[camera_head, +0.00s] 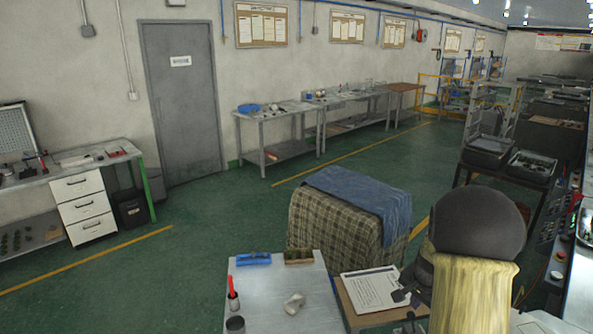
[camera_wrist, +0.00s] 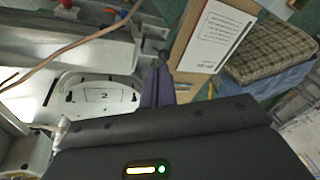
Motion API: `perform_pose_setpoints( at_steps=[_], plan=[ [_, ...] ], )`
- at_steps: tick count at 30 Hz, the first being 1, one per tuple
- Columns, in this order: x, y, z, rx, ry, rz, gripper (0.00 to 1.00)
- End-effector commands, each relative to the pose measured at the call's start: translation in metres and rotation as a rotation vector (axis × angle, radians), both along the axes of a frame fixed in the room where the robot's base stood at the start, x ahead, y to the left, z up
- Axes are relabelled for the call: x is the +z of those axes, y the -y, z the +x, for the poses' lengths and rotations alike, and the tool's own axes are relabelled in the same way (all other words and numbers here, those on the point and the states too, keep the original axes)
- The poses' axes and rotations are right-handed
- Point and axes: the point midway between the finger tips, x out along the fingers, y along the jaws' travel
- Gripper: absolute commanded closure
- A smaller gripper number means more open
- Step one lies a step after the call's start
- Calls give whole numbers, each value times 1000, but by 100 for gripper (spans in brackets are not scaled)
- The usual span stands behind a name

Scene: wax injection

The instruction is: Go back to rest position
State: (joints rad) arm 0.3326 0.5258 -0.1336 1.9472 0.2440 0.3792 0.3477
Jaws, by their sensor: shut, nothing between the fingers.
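My gripper (camera_wrist: 157,86) shows in the wrist view as two dark fingers side by side, shut and empty. A clipboard with a white sheet (camera_wrist: 215,37) lies beyond the fingers to the right.
In the head view, a small table (camera_head: 270,290) holds a blue item, a cup and a white piece. A cloth-covered block (camera_head: 345,225) stands behind it. A dark dome over a yellow shape (camera_head: 478,225) blocks the right front. Green floor (camera_head: 200,245) is open at left.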

Motion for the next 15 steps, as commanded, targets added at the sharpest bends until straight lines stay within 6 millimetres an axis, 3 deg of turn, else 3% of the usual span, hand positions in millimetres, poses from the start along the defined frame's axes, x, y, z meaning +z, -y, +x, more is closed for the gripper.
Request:
perform_pose_setpoints(
  at_steps=[5, 9, 15],
  plan=[
    [9, -70, -30, 239, -25, -25, 100],
    [14, -130, -73, 484, -51, -60, 100],
    [11, -191, -143, 818, -84, -120, 100]
  ],
)
